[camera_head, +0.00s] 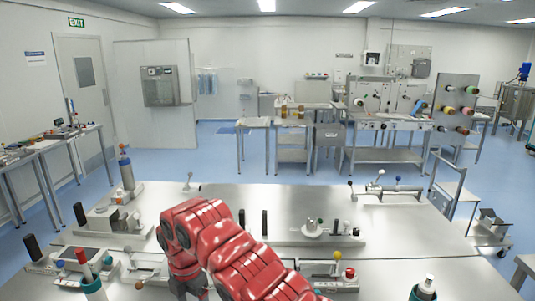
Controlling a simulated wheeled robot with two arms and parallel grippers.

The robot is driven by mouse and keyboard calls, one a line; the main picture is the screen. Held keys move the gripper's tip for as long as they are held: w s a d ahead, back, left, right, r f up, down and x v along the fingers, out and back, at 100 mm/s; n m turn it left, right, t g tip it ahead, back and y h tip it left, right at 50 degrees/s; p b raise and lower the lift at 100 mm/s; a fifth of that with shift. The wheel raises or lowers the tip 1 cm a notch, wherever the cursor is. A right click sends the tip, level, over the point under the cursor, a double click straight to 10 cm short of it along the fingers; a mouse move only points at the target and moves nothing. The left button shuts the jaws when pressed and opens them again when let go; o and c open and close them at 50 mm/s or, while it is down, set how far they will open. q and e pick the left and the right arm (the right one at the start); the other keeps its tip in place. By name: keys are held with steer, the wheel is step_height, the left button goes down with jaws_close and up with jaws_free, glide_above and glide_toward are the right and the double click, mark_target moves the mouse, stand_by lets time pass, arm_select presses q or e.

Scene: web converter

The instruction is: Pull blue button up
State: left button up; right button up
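Several blue knobs are in view, and I cannot tell for sure which is the blue button. A small blue ball (398,179) tops a short stem on the metal fixture at the back right of the steel table. A blue-grey cylinder (127,175) stands upright at the back left, with a small knob on top. My red arm rises from the bottom, right of centre, and bends left and down; I take it as my right. Its dark gripper (188,287) is low at the bottom edge, apart from both, its fingertips largely out of frame. My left gripper is not in view.
The steel table (330,200) carries several fixtures with black handles and coloured knobs. Bare metal shows around the back right fixture.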

steer(key=shift+r, duration=0.35)
steer(key=o, duration=1.1)
steer(key=shift+o, duration=0.4)
steer(key=shift+r+p, duration=1.55)
steer(key=shift+r, duration=1.45)
steer(key=shift+f, duration=0.1)
